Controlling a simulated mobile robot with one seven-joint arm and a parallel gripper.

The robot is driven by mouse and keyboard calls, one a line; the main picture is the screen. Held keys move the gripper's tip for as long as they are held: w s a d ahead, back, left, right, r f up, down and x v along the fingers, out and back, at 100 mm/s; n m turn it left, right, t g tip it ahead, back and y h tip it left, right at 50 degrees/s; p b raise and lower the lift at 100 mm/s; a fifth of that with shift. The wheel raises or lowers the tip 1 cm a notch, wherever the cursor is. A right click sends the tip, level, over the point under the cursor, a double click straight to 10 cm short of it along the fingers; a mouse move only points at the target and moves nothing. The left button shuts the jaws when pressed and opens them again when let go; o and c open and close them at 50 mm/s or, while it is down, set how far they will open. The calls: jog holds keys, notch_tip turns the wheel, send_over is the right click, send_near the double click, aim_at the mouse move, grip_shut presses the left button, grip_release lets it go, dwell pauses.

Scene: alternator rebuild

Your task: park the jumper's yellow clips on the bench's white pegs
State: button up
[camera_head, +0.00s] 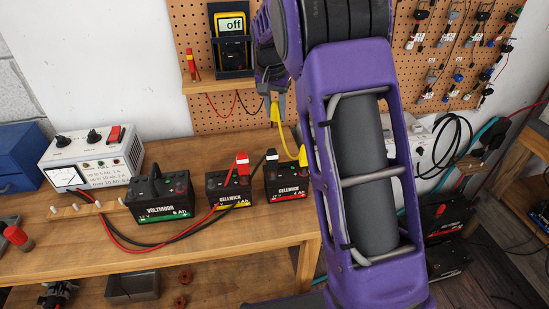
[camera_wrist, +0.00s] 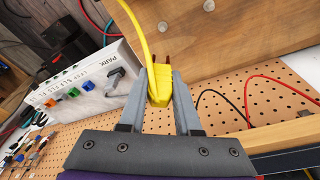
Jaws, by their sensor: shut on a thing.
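My gripper (camera_wrist: 160,95) is shut on one yellow clip (camera_wrist: 162,86) of the jumper, seen between the two grey fingers in the wrist view. In the head view this yellow clip (camera_head: 275,112) hangs from the gripper tip, above the bench and in front of the pegboard. The yellow cable (camera_head: 286,137) runs down to the other yellow clip (camera_head: 302,155), which is at the top of the right-hand Cellwick battery (camera_head: 287,182). My arm partly hides the area beside it. Small white pegs (camera_head: 75,206) stand on the bench at left, in front of the power supply.
A Voltzmann battery (camera_head: 160,199) and a middle Cellwick battery (camera_head: 229,189) stand on the bench (camera_head: 240,235). A red clip (camera_head: 242,163) and red and black cables lie around them. A meter (camera_head: 232,39) sits on a pegboard shelf. The bench front is fairly clear.

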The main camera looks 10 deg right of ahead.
aim_at(274, 118)
jog(key=f+b, duration=0.2)
jog(key=f, duration=0.2)
jog(key=f+b, duration=0.2)
jog(key=f, duration=0.3)
jog(key=shift+s+a+f, duration=0.1)
jog(key=shift+s+a, duration=0.05)
jog(key=shift+a, duration=0.05)
jog(key=shift+f, duration=0.1)
jog(key=shift+b+x, duration=0.8)
jog(key=shift+x, duration=0.35)
jog(key=shift+s+a, duration=0.1)
jog(key=shift+s, duration=0.1)
jog(key=o, duration=1)
jog(key=p+v, duration=0.2)
jog(key=w+p+v, duration=0.1)
jog(key=p+v, duration=0.1)
jog(key=v, duration=0.1)
jog(key=d+p+v, duration=0.1)
jog(key=p+v, duration=0.1)
jog(key=v, duration=0.1)
jog(key=shift+w+a+r, duration=0.1)
jog(key=shift+w+r, duration=0.1)
jog(key=shift+r, duration=0.15)
